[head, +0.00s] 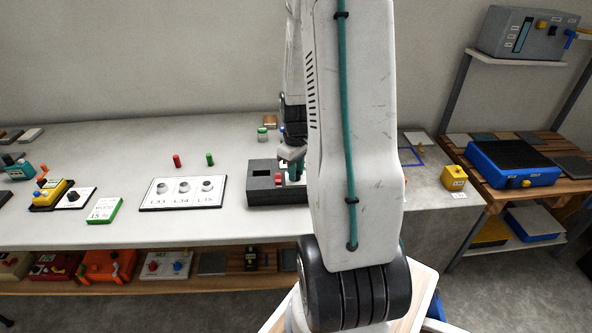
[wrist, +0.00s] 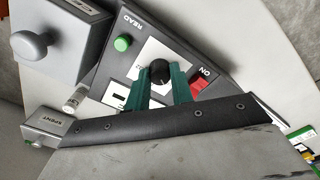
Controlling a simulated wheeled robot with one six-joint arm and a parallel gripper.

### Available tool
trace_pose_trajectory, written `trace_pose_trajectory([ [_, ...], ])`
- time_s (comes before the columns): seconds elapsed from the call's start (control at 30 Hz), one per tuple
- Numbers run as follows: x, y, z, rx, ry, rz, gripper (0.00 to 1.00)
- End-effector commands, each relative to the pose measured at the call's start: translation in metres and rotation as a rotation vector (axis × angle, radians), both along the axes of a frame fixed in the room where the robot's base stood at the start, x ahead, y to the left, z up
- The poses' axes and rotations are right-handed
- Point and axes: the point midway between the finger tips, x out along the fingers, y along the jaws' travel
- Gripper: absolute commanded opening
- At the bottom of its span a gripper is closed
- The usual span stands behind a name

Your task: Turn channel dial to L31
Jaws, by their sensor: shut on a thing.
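A black round channel dial (wrist: 160,72) sits on a white plate on a dark grey instrument panel (wrist: 185,55). My gripper (wrist: 162,76) has its two green fingers shut on the dial, one on each side. Marks on the white plate are partly hidden by the fingers, and I cannot read the dial's setting. In the head view the dark grey instrument (head: 262,170) stands on the bench. My gripper (head: 291,164) is low over its right part, and my arm hides the dial there.
The panel has a green READ button (wrist: 123,43) and a red ON switch (wrist: 201,82). A grey block with a round knob (wrist: 62,42), a small vial (wrist: 75,98) and a SPENT box (wrist: 50,126) are beside it. A white board (head: 183,205) with three knobs lies to the left.

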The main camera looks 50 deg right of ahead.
Motion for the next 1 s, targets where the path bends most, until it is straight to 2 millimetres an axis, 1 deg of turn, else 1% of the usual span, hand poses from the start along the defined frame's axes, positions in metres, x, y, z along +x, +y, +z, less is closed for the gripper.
trace_pose_trajectory([
  [0.17, 0.0, 0.0, 0.0003, 0.0, 0.0, -0.032, 0.0],
  [0.37, 0.0001, 0.0, 0.0004, 0.0, 0.0, -0.136, 0.0],
  [1.0, 0.0003, 0.0001, 0.0006, 0.0, 0.0, -0.714, 0.0],
])
